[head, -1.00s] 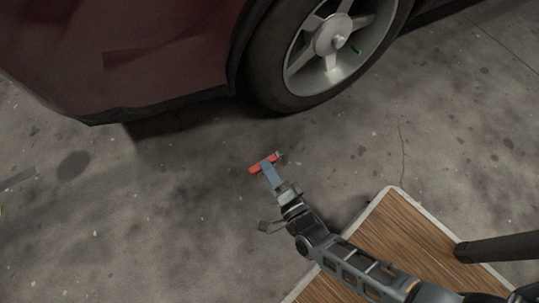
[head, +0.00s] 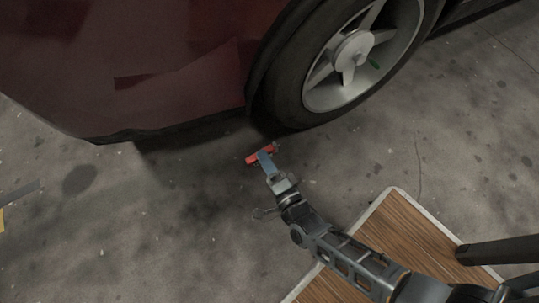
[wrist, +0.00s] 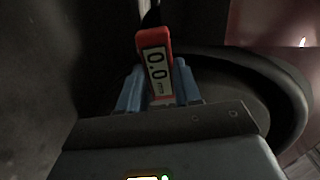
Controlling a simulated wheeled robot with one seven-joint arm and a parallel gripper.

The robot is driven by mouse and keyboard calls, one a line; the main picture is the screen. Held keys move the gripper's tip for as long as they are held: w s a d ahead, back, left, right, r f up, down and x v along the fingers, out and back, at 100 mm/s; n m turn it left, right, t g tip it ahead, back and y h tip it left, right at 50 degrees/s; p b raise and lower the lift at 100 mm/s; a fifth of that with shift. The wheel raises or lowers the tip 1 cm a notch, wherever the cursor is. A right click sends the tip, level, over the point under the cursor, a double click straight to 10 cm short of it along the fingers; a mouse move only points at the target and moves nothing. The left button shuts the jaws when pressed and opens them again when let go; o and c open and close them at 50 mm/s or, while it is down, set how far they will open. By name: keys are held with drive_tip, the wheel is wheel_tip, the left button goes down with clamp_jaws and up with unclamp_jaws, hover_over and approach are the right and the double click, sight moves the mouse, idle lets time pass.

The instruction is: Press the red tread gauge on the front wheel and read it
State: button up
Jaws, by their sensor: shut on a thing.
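The red tread gauge (head: 262,155) is held in my gripper (head: 266,157), whose blue fingers are shut on it. The front wheel (head: 345,62) has a black tyre and a silver spoked rim. In the head view the gauge is just left of and below the tyre, with a gap between them. The tyre (wrist: 285,95) looms dark behind the gripper in the wrist view.
The dark red car body (head: 120,70) overhangs the floor at upper left. A wood-topped surface with a pale edge (head: 400,240) is at lower right. A yellow object (head: 3,220) shows at the left edge. Bare concrete floor (head: 160,220) lies left of my arm.

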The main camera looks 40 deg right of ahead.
drive_tip(key=d+b+x, duration=0.1)
drive_tip(key=d+x, duration=0.1)
drive_tip(key=x, duration=1.1)
drive_tip(key=shift+s+r+b, duration=0.2)
drive_tip(key=shift+r+b, duration=0.05)
drive_tip(key=shift+b, duration=0.15)
idle(0.6)
drive_tip(key=shift+s+d+r, duration=0.1)
drive_tip(key=shift+s+d, duration=0.1)
drive_tip(key=shift+d, duration=0.55)
drive_tip(key=shift+s+d+r, duration=0.1)
drive_tip(key=shift+s+d, duration=0.05)
drive_tip(key=shift+d, duration=0.6)
idle(2.0)
drive_tip(key=shift+a, duration=0.1)
drive_tip(key=shift+w+a+f, duration=0.1)
drive_tip(key=shift+w+a, duration=0.05)
drive_tip(key=shift+a, duration=0.5)
drive_tip(key=shift+w+a+f, duration=0.1)
drive_tip(key=shift+w+a, duration=0.1)
drive_tip(key=shift+a, duration=0.5)
drive_tip(key=shift+w+a+f, duration=0.1)
drive_tip(key=shift+w+a, duration=0.05)
drive_tip(key=shift+a, duration=0.5)
drive_tip(key=shift+s, duration=0.1)
